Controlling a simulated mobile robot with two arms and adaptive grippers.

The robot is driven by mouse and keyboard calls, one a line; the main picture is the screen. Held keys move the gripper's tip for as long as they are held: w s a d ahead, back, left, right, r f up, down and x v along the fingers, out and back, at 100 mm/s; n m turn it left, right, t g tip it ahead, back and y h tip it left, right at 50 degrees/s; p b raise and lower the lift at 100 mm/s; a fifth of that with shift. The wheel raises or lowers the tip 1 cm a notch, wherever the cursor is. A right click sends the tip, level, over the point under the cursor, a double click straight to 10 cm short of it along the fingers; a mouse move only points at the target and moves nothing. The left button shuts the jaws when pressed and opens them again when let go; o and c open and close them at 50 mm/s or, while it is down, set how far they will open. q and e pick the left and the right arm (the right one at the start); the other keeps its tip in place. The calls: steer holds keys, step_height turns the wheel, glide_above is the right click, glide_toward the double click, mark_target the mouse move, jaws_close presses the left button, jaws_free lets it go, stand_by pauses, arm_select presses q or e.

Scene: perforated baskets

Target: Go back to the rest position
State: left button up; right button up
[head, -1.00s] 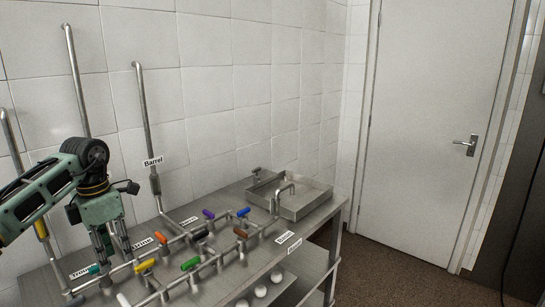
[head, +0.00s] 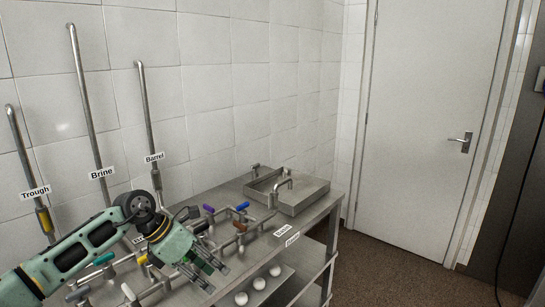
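My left gripper (head: 217,278) is green with dark grey fingers. It reaches in from the lower left and points down and to the right over the front pipes of the steel bench. Its fingers look spread apart, with nothing seen between them. It hides some of the pipework and valves beneath it; I cannot tell whether it touches them. My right gripper is not in view.
Colored valve handles, including purple (head: 208,208), blue (head: 242,206) and brown (head: 240,226), stand around the gripper. Upright pipes labelled Trough, Brine and Barrel (head: 147,120) rise along the wall. A steel tray (head: 312,200) sits at the bench's far end. Floor before the door (head: 415,130) is clear.

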arm_select(q)
steer(key=s+d+n+h, duration=0.15)
steer(key=d+h, duration=0.35)
steer(key=d, duration=0.8)
steer(key=s+d+r+n+t+h, duration=0.3)
steer(key=d+r+n+t+h, duration=0.3)
steer(key=d+r, duration=0.15)
steer(key=w+a+r+n+t+y, duration=0.15)
steer(key=a+n+t+y, duration=0.45)
steer(key=n+t, duration=0.65)
steer(key=s+a+f+n+g+y, duration=0.3)
steer(key=a+f+n+y, duration=0.35)
steer(key=f+n, duration=0.2)
steer(key=s+a+f+n+g+y, duration=0.3)
steer(key=s+a+f+n+y, duration=0.15)
steer(key=a+f+n, duration=0.35)
steer(key=s+a+f+n+g, duration=0.2)
steer(key=s+f+n+g, duration=0.4)
steer(key=s, duration=0.7)
steer(key=s+a+f+n+g, duration=0.25)
steer(key=s+f+g, duration=0.35)
steer(key=s, duration=0.7)
step_height(320, 180, down, 27)
steer(key=s+m, duration=0.1)
steer(key=s+a+f+g, duration=0.1)
steer(key=s+a+f, duration=0.2)
steer(key=s+f, duration=1.3)
steer(key=shift+s+a+f+y, duration=0.2)
steer(key=shift+s+y, duration=0.1)
steer(key=shift+s, duration=0.45)
